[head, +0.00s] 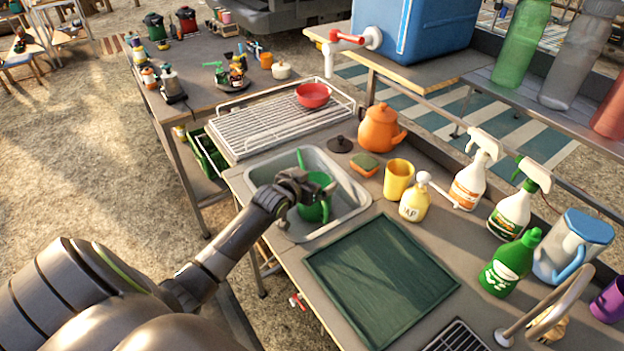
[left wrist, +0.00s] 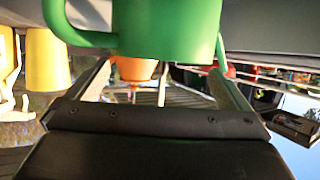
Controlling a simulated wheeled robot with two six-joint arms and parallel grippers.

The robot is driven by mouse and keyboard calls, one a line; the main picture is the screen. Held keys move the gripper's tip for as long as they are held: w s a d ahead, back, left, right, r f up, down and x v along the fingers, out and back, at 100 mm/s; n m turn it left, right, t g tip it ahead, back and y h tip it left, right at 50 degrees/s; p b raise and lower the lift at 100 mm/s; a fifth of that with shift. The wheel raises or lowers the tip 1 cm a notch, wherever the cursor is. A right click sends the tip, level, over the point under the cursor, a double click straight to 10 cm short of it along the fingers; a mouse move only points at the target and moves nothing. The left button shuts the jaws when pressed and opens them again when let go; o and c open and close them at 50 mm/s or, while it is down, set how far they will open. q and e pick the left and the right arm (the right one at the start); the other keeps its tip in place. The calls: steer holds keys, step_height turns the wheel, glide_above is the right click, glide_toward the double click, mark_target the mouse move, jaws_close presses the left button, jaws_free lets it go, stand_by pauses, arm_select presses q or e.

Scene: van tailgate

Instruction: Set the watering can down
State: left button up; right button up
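The green watering can (head: 314,208) is upright at the sink (head: 349,204); whether its base touches the sink floor is hidden. My left gripper (head: 300,186) reaches in from the left at the can's upper side. In the left wrist view the can (left wrist: 170,28) fills the top middle, between the two widely spread fingers, with its handle to the left. The fingertips meet the sides of its body, so the gripper looks shut on it. My right gripper is in neither view.
Right of the sink lie a bare green mat (head: 382,280), a yellow cup (head: 398,178) and a soap bottle (head: 415,203). A sponge (head: 364,164) and orange kettle (head: 380,128) stand behind. A drying rack (head: 262,118) with a red bowl (head: 313,95) is beyond the sink.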

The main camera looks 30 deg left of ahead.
arm_select(q)
steer(key=r+v, duration=0.1)
steer(key=v, duration=1.1)
steer(key=shift+r, duration=0.2)
stand_by(0.5)
